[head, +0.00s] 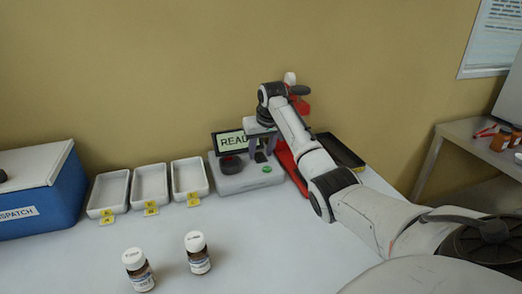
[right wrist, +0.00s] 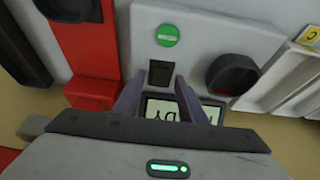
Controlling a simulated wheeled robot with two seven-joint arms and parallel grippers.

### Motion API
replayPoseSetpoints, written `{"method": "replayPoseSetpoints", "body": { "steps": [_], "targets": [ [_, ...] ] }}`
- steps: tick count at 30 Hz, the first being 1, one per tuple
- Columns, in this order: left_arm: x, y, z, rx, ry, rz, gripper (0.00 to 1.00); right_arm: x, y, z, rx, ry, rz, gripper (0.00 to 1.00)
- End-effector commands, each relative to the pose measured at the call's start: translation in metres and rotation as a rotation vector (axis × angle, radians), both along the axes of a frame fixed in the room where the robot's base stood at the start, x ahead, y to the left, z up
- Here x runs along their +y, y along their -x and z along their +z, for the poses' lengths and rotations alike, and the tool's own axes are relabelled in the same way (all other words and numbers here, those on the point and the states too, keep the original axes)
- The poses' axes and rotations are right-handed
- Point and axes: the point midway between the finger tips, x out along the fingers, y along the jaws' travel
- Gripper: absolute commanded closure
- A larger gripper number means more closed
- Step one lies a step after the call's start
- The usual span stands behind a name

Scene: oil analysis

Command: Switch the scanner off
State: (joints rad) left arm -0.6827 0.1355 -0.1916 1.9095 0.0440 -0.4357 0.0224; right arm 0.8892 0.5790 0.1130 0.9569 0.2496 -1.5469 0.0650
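My right gripper (head: 262,151) is over the scanner. In the right wrist view its fingers (right wrist: 158,82) are apart, on either side of the switch. I cannot tell whether they touch it. My left gripper is not in view.
A red stand (head: 291,167) and a black tray (head: 340,150) are right of the scanner. Three white trays (head: 150,184) with yellow tags and a blue dispatch box (head: 38,205) are left. Two brown bottles (head: 197,254) stand in front. The table's front middle is clear.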

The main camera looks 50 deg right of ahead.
Motion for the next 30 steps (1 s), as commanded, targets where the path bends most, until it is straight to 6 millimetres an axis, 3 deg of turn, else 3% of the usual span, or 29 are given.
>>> {"method": "replayPoseSetpoints", "body": {
  "steps": [2,8,30],
  "targets": [
    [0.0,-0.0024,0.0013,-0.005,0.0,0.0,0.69,0.0001,-0.0001,0.0002,0.0,0.0,0.0,0.66],
    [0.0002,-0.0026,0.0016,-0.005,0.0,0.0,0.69,0.0001,0.0,0.0005,0.0,-0.001,0.0,1.0],
    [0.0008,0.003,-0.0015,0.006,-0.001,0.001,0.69,-0.0021,-0.0043,0.0028,0.106,-0.058,0.001,1.0]
  ]
}}
